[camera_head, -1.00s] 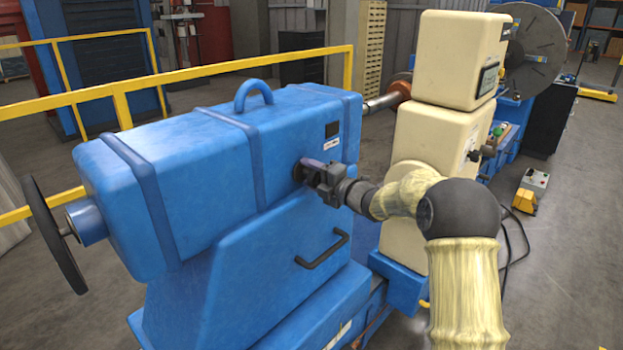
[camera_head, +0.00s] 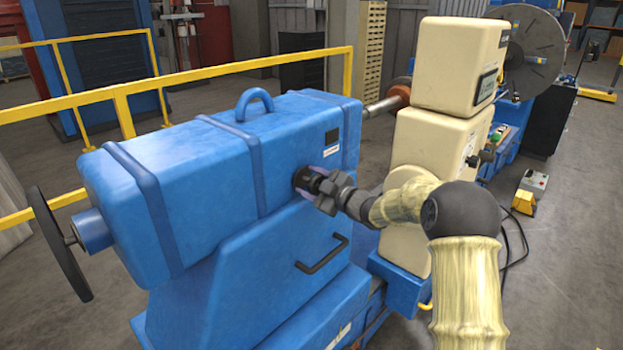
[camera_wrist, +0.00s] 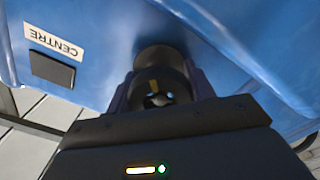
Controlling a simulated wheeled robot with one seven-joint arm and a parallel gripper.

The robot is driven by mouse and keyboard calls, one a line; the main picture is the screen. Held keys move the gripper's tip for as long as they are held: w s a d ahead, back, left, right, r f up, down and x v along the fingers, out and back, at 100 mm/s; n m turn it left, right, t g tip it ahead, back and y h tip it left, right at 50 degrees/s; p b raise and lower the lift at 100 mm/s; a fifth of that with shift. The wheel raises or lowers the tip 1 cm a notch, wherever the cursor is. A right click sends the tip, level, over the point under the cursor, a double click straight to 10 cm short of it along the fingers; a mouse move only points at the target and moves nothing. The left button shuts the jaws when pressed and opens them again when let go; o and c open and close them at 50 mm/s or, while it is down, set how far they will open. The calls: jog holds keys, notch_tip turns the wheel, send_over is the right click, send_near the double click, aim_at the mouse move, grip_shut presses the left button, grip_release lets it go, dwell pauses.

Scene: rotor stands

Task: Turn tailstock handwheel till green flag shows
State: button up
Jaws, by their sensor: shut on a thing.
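The tailstock (camera_head: 205,150) is a large blue housing on a blue base. Its handwheel (camera_head: 60,243) is a thin dark wheel on a short shaft at the far left end. My gripper (camera_head: 314,182) is at the tailstock's near side, away from the handwheel. It is shut on a dark round knob (camera_wrist: 158,65) that sticks out of that side; in the wrist view the fingers sit on either side of it. A small square window (camera_head: 332,137) above the knob is dark, and no green shows. In the wrist view the window (camera_wrist: 52,69) sits beside a "CENTRE" label (camera_wrist: 53,44).
A black bar handle (camera_head: 322,255) is on the tailstock's base, below my gripper. A lifting ring (camera_head: 255,94) is on top. A yellow rail (camera_head: 220,77) runs behind.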

jog(key=m+p, duration=0.3)
jog(key=m, duration=0.2)
jog(key=shift+r+m, duration=0.1)
jog(key=shift+m, duration=0.3)
jog(key=m+p, duration=0.2)
jog(key=m, duration=0.2)
jog(key=shift+p, duration=0.4)
jog(key=m+p, duration=0.3)
jog(key=m, duration=0.2)
jog(key=shift+m, duration=0.4)
jog(key=shift+s+m+p, duration=0.1)
jog(key=shift+m+p, duration=0.85)
jog(key=shift+m, duration=0.95)
jog(key=shift+f, duration=0.2)
jog(key=o, duration=1)
